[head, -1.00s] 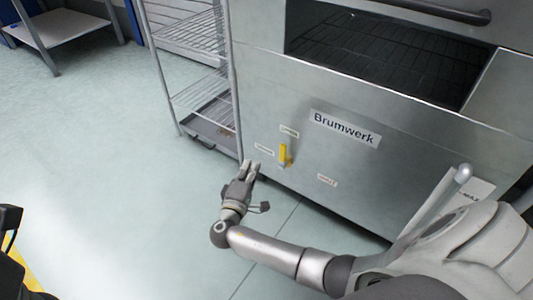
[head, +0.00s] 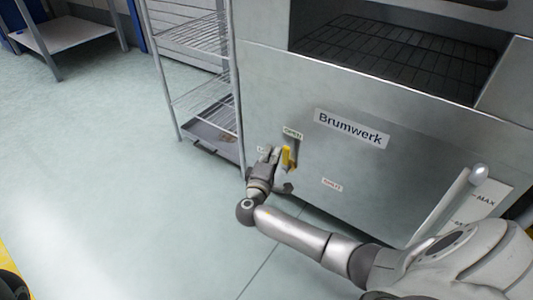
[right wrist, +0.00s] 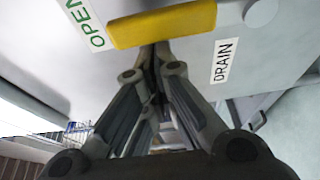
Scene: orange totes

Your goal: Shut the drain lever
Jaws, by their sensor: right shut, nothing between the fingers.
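The drain lever (head: 287,157) is a yellow handle on the lower front of the steel Brumwerk cabinet (head: 350,185). It stands upright, its top end just below the OPEN label (head: 292,133). In the right wrist view the lever (right wrist: 165,22) lies across the top, with the OPEN label (right wrist: 85,22) at its left end and a DRAIN label (right wrist: 225,60) below right. My right gripper (head: 273,155) is shut and empty, close to the lever's left side in the head view. I cannot tell whether the fingertips touch it. My left gripper is out of view.
A wire rack (head: 205,85) stands left of the cabinet, close to my right gripper. An open chamber with a grid (head: 395,55) is above the lever.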

